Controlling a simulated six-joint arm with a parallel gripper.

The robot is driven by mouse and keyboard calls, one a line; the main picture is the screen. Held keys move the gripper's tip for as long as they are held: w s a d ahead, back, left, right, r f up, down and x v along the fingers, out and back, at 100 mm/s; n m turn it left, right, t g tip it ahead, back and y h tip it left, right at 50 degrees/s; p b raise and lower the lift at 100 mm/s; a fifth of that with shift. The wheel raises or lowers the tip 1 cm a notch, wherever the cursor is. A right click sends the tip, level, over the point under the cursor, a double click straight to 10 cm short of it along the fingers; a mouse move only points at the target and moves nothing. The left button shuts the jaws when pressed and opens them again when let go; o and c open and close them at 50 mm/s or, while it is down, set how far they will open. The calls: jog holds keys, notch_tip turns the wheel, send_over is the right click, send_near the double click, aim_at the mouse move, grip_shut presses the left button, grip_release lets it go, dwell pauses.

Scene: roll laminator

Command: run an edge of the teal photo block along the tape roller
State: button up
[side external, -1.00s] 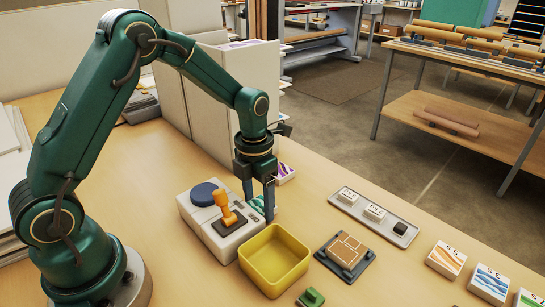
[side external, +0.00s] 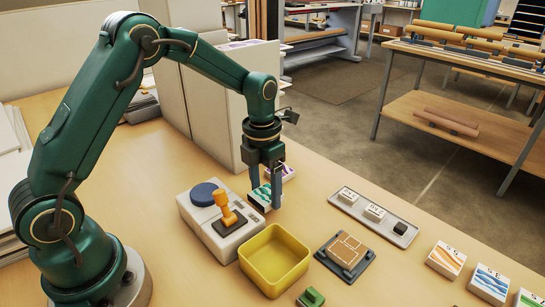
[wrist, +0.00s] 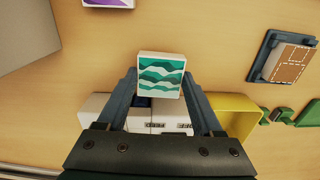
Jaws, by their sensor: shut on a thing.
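The teal photo block (side external: 261,194) is a white-sided block with a wavy teal picture on its face. My gripper (side external: 264,203) is shut on it, with one finger on each side. In the wrist view the block (wrist: 161,75) sits between the fingertips, its picture facing the camera. A pale machine (side external: 222,222) with a blue round part and an orange lever stands just left of my gripper. In the wrist view the machine's pale body (wrist: 165,112) lies partly behind my gripper. I cannot tell which part is the tape roller.
A yellow bin (side external: 273,262) stands in front of the machine. A brown-topped dark fixture (side external: 345,251) lies to its right, and a grey tray (side external: 372,217) with small blocks lies beyond. A purple-patterned block (side external: 288,173) lies behind my gripper. A green piece (side external: 311,297) is at the front.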

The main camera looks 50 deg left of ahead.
aim_at(265, 193)
jog(key=shift+r, duration=2.5)
